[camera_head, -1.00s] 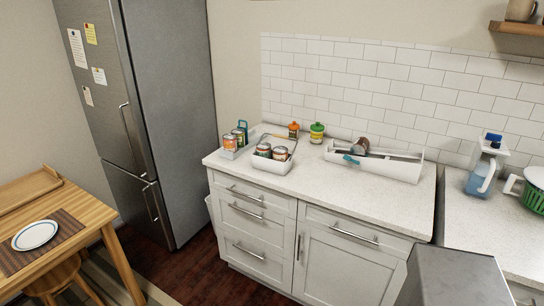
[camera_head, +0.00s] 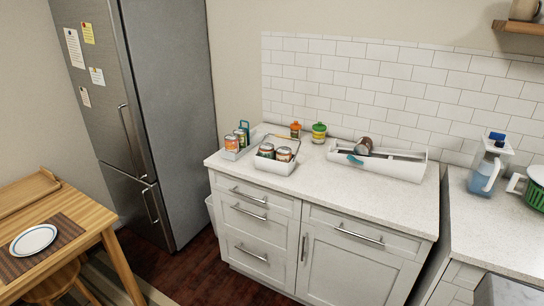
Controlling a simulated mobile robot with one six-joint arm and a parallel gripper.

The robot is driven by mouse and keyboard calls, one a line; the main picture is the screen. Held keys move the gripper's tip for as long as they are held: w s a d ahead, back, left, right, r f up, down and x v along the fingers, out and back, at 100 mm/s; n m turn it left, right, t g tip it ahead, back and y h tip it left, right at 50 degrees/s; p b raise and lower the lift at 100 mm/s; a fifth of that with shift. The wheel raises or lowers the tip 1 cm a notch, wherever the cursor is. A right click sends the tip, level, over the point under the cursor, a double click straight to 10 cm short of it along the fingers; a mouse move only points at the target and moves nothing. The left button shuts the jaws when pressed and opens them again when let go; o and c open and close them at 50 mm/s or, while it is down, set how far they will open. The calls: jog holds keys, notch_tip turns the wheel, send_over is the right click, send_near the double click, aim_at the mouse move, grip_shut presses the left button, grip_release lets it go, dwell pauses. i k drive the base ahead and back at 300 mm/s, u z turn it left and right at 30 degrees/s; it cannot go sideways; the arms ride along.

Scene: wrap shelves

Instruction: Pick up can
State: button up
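Several cans show on the white counter (camera_head: 330,195). Two cans, one at the left (camera_head: 266,151) and one at the right (camera_head: 284,154), stand side by side in a white bin (camera_head: 274,166). Another can (camera_head: 231,142) and a green-topped can (camera_head: 240,134) are in a grey caddy (camera_head: 228,154) left of it. A brownish can-like item (camera_head: 364,146) lies tilted in a long white tray (camera_head: 395,170). I cannot tell which can the task means. My gripper is not in view.
Two small jars, orange-topped (camera_head: 295,130) and green-topped (camera_head: 319,132), stand by the tiled wall. A blue-lidded pitcher (camera_head: 487,172) and green basket (camera_head: 534,193) are at the right. The front counter is clear. A fridge (camera_head: 170,110) and wooden table (camera_head: 75,225) are at the left.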

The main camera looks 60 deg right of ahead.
aim_at(266, 151)
jog(key=u, duration=0.05)
jog(key=i, duration=1)
jog(key=z, duration=0.05)
